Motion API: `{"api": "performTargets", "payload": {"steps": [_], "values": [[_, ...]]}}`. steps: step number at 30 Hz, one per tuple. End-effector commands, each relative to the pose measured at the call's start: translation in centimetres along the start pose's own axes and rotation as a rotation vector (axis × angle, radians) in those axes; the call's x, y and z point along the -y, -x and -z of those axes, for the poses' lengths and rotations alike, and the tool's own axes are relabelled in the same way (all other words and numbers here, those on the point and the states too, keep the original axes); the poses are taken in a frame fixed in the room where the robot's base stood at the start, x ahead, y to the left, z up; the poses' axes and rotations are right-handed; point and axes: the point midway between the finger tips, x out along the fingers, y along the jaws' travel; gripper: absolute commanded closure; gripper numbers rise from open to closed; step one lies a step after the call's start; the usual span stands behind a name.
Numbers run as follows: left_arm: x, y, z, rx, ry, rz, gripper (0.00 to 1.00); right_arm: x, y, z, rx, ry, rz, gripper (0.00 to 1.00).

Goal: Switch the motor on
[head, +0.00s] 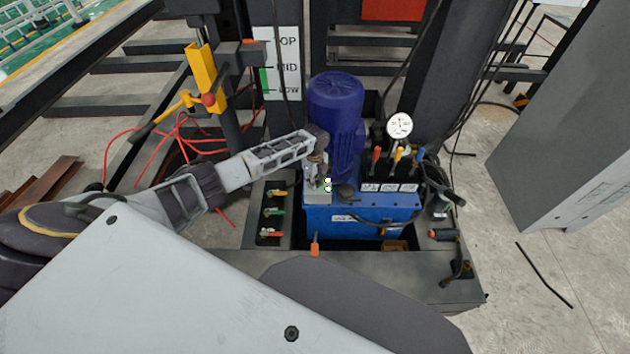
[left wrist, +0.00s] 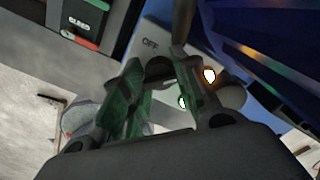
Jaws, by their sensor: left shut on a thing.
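The blue motor (head: 337,105) stands upright on the blue power unit tank (head: 355,215). A grey switch box (head: 318,197) sits at its lower left. My left gripper (head: 318,168) is at the box, beside the motor. There, my left gripper (left wrist: 165,88) is shut on a dark switch handle, largely hidden between the fingers. A green lamp (left wrist: 183,102) and a bright whitish-orange lamp (left wrist: 209,75) glow by the fingers. My right gripper is out of view.
A pressure gauge (head: 399,126) and coloured levers (head: 398,154) stand right of the motor. Small valves (head: 273,212) lie left of the tank. A yellow lever bracket (head: 203,72) and a TOP/MID/LOW sign (head: 281,62) are behind. A grey cabinet (head: 565,130) stands at right.

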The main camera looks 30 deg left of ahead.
Motion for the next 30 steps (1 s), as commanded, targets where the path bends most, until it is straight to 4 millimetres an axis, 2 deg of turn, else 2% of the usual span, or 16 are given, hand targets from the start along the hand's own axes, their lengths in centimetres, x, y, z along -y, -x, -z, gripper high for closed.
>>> {"api": "performTargets", "payload": {"steps": [15, 16, 21, 30], "values": [[0.00, 0.01, 0.01, 0.000, -0.023, 0.000, 0.94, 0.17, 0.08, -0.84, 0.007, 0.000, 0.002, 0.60], [0.01, 0.01, 0.01, 0.000, -0.023, 0.000, 0.68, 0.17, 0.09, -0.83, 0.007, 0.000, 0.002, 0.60], [0.01, 0.01, 0.01, 0.000, -0.023, 0.000, 0.47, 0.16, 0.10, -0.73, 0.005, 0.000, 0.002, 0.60], [0.02, 0.03, 0.01, 0.000, -0.022, 0.000, 0.47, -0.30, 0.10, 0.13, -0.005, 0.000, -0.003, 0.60]]}}
